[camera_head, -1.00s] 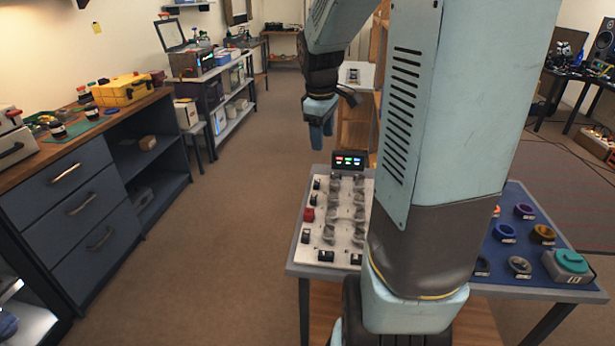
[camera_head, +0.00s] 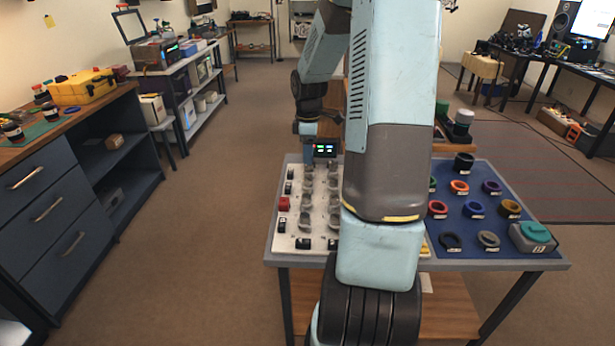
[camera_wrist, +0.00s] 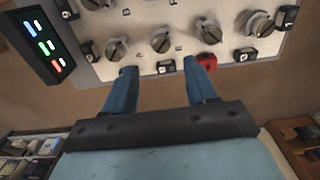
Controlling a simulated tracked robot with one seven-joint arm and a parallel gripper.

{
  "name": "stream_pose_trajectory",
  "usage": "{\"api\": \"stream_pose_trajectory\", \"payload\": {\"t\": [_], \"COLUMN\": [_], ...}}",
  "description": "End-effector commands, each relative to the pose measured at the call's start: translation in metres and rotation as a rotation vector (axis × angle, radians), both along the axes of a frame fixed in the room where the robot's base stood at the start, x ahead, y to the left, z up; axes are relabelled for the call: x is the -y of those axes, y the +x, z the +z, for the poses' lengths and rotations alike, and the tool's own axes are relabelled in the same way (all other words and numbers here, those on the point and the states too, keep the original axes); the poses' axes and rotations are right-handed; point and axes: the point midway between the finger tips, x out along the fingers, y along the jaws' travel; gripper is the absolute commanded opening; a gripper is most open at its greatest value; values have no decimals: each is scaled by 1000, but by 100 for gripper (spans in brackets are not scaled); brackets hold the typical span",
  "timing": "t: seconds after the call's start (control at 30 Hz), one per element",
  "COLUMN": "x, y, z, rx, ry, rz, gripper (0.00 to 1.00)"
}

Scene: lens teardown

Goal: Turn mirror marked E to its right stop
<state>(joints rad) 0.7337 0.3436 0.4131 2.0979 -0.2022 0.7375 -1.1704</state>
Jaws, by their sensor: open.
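A white panel (camera_head: 320,226) on the table carries rows of grey knob-like mirrors (camera_head: 307,198) with small black labelled blocks along its edge. In the wrist view, several grey mirrors show, one (camera_wrist: 161,41) just beyond the space between my fingertips. The marks are too small to read, so I cannot tell which mirror is E. My gripper (camera_wrist: 164,68) is open and empty, its fingers pointing at the panel's edge. A black block (camera_wrist: 166,66) appears between the fingertips and a red block (camera_wrist: 209,62) beside the right fingertip. In the head view, my arm hides part of the panel.
A small display (camera_head: 325,148) stands at the panel's far end; it also shows close on the left in the wrist view (camera_wrist: 42,47). A blue mat (camera_head: 470,237) with several coloured rings and a teal-topped box (camera_head: 535,237) lies right of my arm.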

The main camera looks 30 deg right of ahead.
Motion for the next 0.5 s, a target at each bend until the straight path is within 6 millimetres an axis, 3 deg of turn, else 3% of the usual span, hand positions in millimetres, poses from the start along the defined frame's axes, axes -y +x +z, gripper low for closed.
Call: {"api": "stream_pose_trajectory", "payload": {"t": [0.3,0.5], "x": [-1,0], "y": [-1,0], "z": [-57,-81], "rx": [-2,-2], "ry": [2,1], "rz": [0,0], "gripper": [57,57]}}
